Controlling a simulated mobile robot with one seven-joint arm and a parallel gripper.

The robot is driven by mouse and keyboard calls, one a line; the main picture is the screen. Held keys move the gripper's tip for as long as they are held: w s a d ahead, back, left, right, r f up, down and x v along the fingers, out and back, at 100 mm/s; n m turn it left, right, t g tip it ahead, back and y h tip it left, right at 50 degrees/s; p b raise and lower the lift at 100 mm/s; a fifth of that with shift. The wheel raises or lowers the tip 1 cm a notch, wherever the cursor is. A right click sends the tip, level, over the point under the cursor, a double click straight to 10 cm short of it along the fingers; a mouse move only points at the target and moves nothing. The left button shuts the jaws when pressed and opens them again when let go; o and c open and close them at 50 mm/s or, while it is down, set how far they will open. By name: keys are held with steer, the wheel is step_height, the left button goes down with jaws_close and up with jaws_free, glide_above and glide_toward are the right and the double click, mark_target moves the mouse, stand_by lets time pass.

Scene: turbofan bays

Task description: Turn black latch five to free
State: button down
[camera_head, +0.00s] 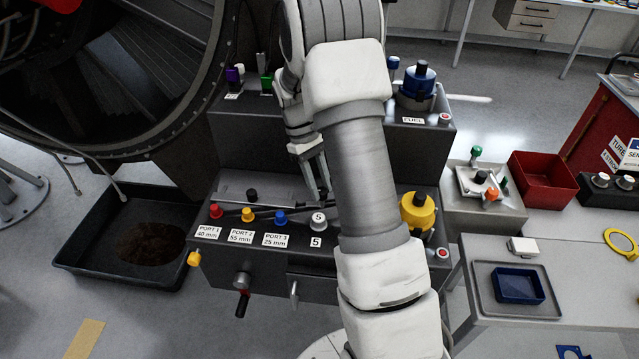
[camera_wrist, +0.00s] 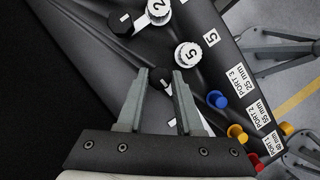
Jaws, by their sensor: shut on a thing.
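Black latch five (camera_wrist: 160,78) is a small dark knob beside the round white knob marked 5 (camera_wrist: 188,55) on the dark panel. My gripper (camera_wrist: 159,76) has its two grey fingers on either side of the latch, shut on it. In the head view my gripper (camera_head: 320,194) reaches down to the panel just behind the white knob 5 (camera_head: 318,221).
Red (camera_head: 216,211), yellow (camera_head: 248,214) and blue (camera_head: 280,217) port knobs stand left of knob 5. A white knob marked 2 (camera_wrist: 158,10) and another black latch (camera_wrist: 122,22) are nearby. A large yellow knob (camera_head: 417,210) stands right of my arm.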

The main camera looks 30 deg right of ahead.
steer(key=shift+m, duration=0.6)
steer(key=c, duration=0.6)
jaws_free()
steer(key=shift+o, duration=0.2)
steer(key=shift+r, duration=0.1)
steer(key=v, duration=1.7)
steer(key=shift+d+r, duration=0.15)
steer(key=shift+d, duration=0.15)
